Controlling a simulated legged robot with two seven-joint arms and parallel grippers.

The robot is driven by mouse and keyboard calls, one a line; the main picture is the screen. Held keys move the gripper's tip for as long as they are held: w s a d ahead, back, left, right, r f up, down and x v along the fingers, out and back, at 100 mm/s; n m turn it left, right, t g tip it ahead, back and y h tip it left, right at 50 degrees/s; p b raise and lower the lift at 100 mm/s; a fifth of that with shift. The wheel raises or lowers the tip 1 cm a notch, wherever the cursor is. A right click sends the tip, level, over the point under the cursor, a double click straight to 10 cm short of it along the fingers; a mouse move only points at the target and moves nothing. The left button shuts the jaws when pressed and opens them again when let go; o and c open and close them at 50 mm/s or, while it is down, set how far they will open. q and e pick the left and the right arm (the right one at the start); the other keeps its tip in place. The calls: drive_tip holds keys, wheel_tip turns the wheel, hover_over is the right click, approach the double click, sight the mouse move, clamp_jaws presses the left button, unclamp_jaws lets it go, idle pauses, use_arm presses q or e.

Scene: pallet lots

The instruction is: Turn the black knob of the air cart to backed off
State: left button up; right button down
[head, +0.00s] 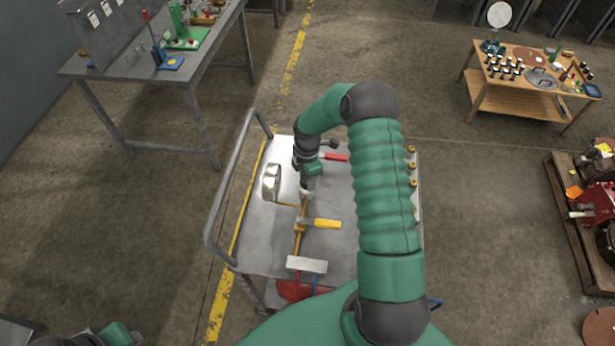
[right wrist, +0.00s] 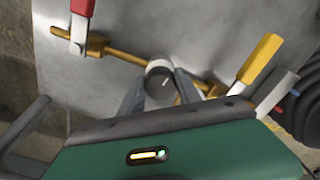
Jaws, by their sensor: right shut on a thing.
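The air cart (head: 255,235) stands in front of me with a bare metal top. A brass pipe (right wrist: 130,54) runs along it, with a red-handled valve (head: 335,157) at the far end and a yellow-handled valve (head: 325,223) nearer me. Between them is the knob (right wrist: 159,70), a short dark grey cylinder with a pale mark near its edge. My right gripper (right wrist: 160,84) is shut on the knob, one finger on each side. It also shows in the head view (head: 307,190), where it hides most of the knob. Part of my left arm shows at the bottom left; its fingers cannot be made out.
A shiny gauge-like part (head: 272,183) is left of my right gripper. A pale block (head: 306,265) sits at the cart's near end. The cart's handle rail (head: 222,205) runs along its left side. A grey workbench (head: 150,75) and a wooden table (head: 525,95) stand farther back.

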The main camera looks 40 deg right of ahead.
drive_tip(key=shift+w+d+r+n, duration=0.1)
drive_tip(key=shift+w+n, duration=0.05)
drive_tip(key=shift+n, duration=0.35)
drive_tip(key=shift+w+r+n, duration=0.1)
drive_tip(key=shift+n, duration=0.4)
drive_tip(key=c, duration=1.1)
unclamp_jaws()
drive_tip(key=shift+o, duration=1.2)
drive_tip(key=shift+f, duration=0.2)
drive_tip(key=shift+s, duration=0.1)
wheel_tip(320, 180, up, 17)
drive_tip(key=b, duration=0.1)
drive_tip(key=shift+f, duration=0.15)
